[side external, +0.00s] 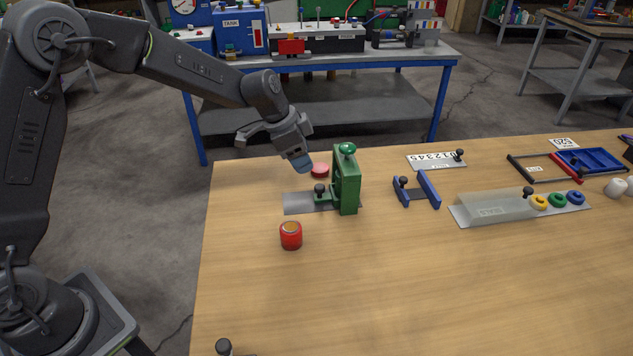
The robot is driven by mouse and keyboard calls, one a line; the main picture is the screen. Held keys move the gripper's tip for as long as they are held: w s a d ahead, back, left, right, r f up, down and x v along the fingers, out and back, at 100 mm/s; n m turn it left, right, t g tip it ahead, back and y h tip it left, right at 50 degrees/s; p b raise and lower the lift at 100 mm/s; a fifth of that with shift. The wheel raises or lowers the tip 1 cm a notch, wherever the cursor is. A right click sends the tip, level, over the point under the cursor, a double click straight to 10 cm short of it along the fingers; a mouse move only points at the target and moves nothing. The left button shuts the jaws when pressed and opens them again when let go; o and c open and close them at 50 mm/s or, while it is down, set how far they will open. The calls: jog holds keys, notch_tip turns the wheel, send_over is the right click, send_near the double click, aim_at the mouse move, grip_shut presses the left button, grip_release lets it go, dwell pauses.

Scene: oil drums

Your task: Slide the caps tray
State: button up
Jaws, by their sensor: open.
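The caps tray (578,211) is a long grey plate at the right of the table in the side external view. A yellow cap (540,202), a green cap (557,199) and a blue cap (576,198) sit in a row on its right part. A grey cover (494,207) lies over its left part, with a black knob (527,191) at the cover's right end. My gripper (301,165) is open, pointing down near the table's far left edge. It is left of the green press and well away from the tray. I see nothing held.
The green press (347,180) stands between my gripper and the tray. A red drum (291,236) and red disc (320,170) are near it. A blue bracket (428,190), number plate (436,161) and blue bin (592,160) lie rightward. The front table is mostly clear.

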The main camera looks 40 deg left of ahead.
aim_at(318, 186)
jog(key=x, duration=0.8)
jog(key=shift+w+d+f, duration=0.1)
jog(key=shift+f, duration=0.25)
jog(key=shift+c, duration=0.4)
grip_shut()
